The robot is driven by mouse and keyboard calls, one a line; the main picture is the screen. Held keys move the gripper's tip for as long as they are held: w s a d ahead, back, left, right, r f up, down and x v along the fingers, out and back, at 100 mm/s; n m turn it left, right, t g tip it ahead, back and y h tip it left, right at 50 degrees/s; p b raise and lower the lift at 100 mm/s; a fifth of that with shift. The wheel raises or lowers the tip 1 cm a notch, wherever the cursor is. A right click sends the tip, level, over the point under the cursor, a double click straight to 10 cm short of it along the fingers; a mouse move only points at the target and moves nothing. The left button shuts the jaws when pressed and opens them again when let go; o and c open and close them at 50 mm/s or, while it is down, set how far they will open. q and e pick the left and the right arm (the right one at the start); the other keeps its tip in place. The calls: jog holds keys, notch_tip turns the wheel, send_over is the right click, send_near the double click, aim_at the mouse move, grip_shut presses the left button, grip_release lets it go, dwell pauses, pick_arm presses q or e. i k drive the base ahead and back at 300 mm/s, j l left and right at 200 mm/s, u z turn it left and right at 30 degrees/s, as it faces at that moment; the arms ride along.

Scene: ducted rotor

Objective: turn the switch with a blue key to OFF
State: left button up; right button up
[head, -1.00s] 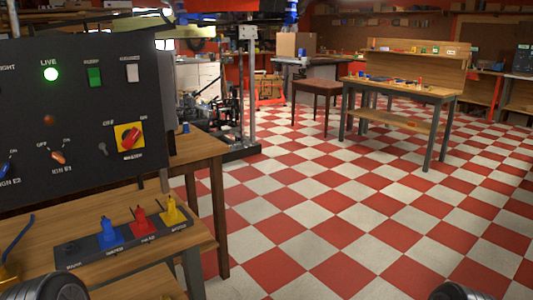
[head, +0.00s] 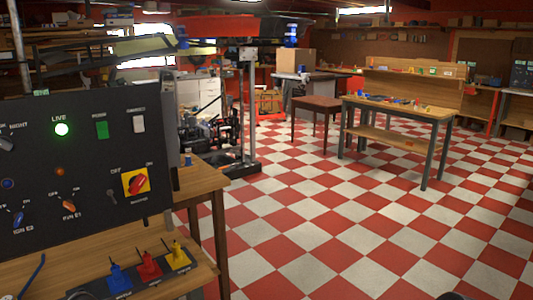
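A black control panel (head: 90,120) stands at the left in the head view. Near its lower left is a small switch with a blue key or lever (head: 18,219), labelled IGN 2. The blue part leans up to the right; its exact setting is too small to tell. An orange-levered switch (head: 68,205), labelled IGN 1, sits to its right. A red rotary knob (head: 137,183) on a yellow plate is further right. A green LIVE lamp (head: 62,129) is lit.
The panel stands on a wooden bench (head: 200,183). Below it, a dark rack holds blue (head: 119,279), red (head: 149,265) and yellow (head: 178,256) tagged pieces. A wooden workbench (head: 437,112) and brown table (head: 316,102) stand further back. The checkered floor at right is clear.

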aim_at(18, 215)
jog(key=j+u, duration=0.15)
jog(key=u, duration=1.1)
